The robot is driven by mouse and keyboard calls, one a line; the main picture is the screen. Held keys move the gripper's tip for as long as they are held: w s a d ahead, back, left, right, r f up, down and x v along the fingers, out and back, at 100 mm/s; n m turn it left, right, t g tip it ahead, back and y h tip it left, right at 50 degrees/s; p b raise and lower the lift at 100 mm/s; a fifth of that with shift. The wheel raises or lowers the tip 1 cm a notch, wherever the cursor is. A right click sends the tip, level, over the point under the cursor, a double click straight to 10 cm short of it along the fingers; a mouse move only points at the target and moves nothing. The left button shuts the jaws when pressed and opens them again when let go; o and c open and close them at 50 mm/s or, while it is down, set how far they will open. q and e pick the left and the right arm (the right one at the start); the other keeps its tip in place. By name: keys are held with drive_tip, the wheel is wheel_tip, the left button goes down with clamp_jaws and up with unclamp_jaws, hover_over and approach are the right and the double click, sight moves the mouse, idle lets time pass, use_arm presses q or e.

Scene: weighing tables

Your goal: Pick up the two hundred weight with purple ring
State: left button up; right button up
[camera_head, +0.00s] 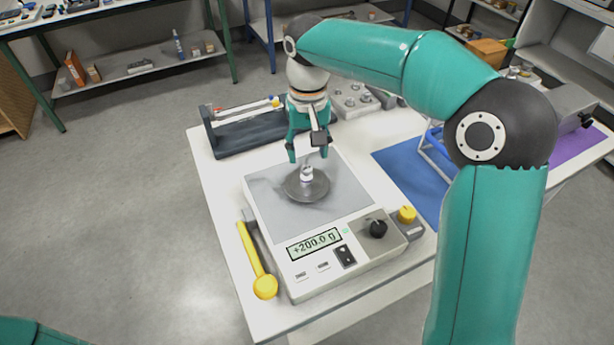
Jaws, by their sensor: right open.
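A small metal weight (307,173) stands upright on the round pan (296,187) of a white scale (264,212). The scale's display reads +200.0 g. A purple ring on the weight cannot be made out at this size. My right gripper (308,156) is open and points down just above and behind the weight, with its fingers apart and nothing between them. My left gripper is out of view; only a bit of teal arm shows at the bottom left.
A yellow-ended tool (250,247) lies along the scale's left side. A dark rack (242,135) stands behind left, and a grey tray of weights (354,99) behind right. A blue mat (400,165) and blue wire stand (434,150) are to the right.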

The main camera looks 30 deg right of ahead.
sight(306, 168)
drive_tip(key=shift+a+f, duration=0.15)
drive_tip(key=shift+f, duration=2.5)
clamp_jaws()
